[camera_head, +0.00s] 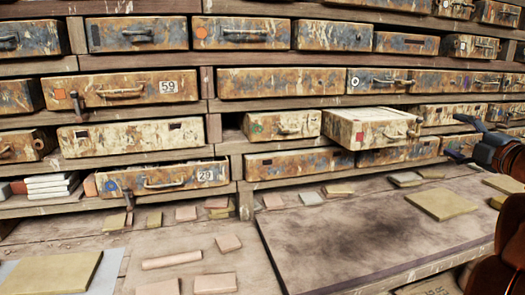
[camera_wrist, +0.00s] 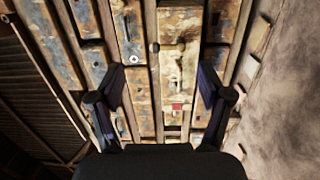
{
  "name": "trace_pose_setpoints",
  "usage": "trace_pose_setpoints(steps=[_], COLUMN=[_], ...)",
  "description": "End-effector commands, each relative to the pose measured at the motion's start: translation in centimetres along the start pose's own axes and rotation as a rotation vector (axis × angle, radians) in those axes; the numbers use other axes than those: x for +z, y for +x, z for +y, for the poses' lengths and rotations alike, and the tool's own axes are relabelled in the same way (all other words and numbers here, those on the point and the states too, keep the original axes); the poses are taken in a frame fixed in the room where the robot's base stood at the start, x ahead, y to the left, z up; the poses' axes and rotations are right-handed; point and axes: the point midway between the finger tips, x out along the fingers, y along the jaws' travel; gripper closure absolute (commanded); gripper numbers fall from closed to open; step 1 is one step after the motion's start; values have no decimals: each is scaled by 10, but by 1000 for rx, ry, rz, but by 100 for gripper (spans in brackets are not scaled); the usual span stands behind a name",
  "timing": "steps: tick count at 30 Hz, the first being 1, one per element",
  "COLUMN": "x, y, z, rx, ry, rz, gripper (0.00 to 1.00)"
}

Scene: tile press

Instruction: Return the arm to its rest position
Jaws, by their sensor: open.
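My gripper (camera_head: 472,142) is at the right edge of the head view, in front of the drawer shelves, with part of my arm behind it. In the wrist view my gripper (camera_wrist: 162,90) has its two dark fingers spread wide apart, with nothing between them. Beyond the fingers are rusty, paint-worn drawers. One drawer (camera_head: 370,128) with a red mark stands out from the shelf in the head view, left of my gripper and apart from it. The rest of my arm is mostly out of the picture.
Wooden shelves hold rows of worn drawers, including one labelled 59 (camera_head: 122,88) and one labelled 29 (camera_head: 165,177). A dark slab (camera_head: 340,230) lies on the bench below.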

Motion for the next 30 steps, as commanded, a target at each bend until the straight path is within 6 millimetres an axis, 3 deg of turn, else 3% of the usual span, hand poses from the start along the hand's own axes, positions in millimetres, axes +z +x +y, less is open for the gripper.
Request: trace_pose_setpoints(steps=[7, 14, 20, 23, 30], x=[14, 28, 27, 18, -30], y=[8, -2, -24, -38, -78], z=[19, 14, -23, -52, -140], rx=[66, 108, 81, 43, -133], ry=[100, 292, 506, 622, 892], rz=[-201, -453, -662, -758, -974], gripper=[22, 22, 22, 22, 22])
